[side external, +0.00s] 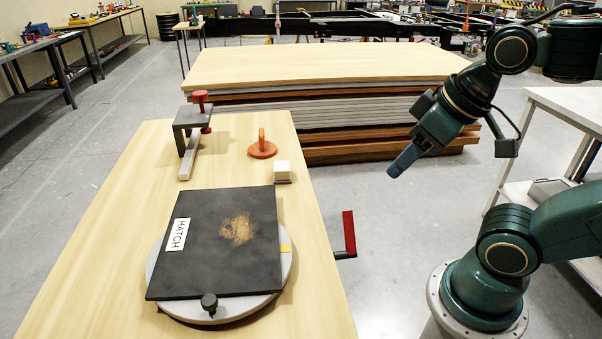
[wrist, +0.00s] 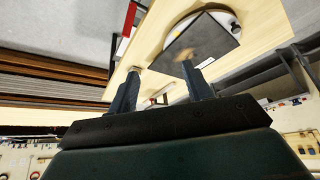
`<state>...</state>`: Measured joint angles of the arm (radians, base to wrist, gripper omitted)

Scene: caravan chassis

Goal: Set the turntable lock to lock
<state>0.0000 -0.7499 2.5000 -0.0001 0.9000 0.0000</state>
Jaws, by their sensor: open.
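A round grey turntable (side external: 285,275) sits on the wooden table and carries a tilted-looking black panel labelled HATCH (side external: 205,265). A red-handled lever (side external: 349,232) sticks out from the table's right edge beside the turntable, its red part upright. It may be the turntable lock; I see no label on it. It also shows in the wrist view (wrist: 129,18), with the turntable rim (wrist: 171,48). A black knob (side external: 209,302) is at the panel's near edge. My gripper (side external: 396,168) is open and empty, in the air right of the table, clear of the lever; both fingers show in the wrist view (wrist: 160,68).
A clamp with a red screw (side external: 200,97), an orange handled disc (side external: 262,149) and a small white-topped block (side external: 282,169) stand on the table's far part. A stack of boards (side external: 330,75) lies behind. A pale bench (side external: 570,105) stands at right.

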